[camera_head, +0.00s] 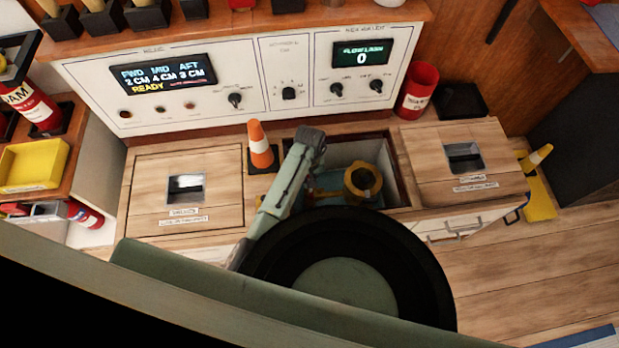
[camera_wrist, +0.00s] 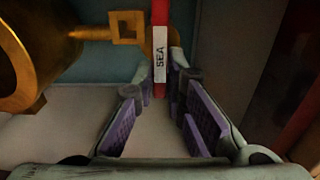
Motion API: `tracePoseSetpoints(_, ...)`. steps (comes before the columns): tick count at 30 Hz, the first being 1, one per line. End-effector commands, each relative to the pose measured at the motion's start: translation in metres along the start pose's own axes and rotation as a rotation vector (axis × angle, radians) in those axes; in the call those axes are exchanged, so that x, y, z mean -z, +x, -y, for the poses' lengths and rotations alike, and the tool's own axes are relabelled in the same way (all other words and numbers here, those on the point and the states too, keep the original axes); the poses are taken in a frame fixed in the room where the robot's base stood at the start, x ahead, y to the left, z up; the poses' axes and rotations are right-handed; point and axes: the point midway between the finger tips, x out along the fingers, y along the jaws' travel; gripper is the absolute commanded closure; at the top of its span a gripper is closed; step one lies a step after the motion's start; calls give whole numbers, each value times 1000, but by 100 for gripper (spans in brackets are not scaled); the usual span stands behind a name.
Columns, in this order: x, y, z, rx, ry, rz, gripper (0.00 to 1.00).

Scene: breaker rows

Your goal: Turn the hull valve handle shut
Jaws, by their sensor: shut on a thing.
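The hull valve handle (camera_wrist: 160,14) is a narrow red bar with a white label reading "SEA". In the wrist view it runs up and down the picture, across a brass valve stem and pipe (camera_wrist: 95,33) that run sideways. My gripper (camera_wrist: 156,84) has purple-padded fingers on both sides of the handle's lower end and is shut on it. A large brass fitting (camera_wrist: 25,50) is at the left of that view. In the head view a brass fitting (camera_head: 363,184) shows inside the open compartment; the red handle and my fingertips are hidden there by my arm.
The open floor compartment (camera_head: 400,180) has close walls around the valve. An orange cone (camera_head: 260,146) stands at its left edge. Closed wooden hatches lie left (camera_head: 150,175) and right (camera_head: 430,165). A panel (camera_head: 240,80) stands behind, with a red canister (camera_head: 417,90) at its right.

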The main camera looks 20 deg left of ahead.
Motion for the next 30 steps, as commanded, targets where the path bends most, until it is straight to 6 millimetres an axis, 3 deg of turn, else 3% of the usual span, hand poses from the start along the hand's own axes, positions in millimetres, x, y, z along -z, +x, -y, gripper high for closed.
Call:
tracePoseSetpoints(16,0,0,2,1,-73,0,100)
tracePoseSetpoints(30,-2,-1,8,-2,-462,0,100)
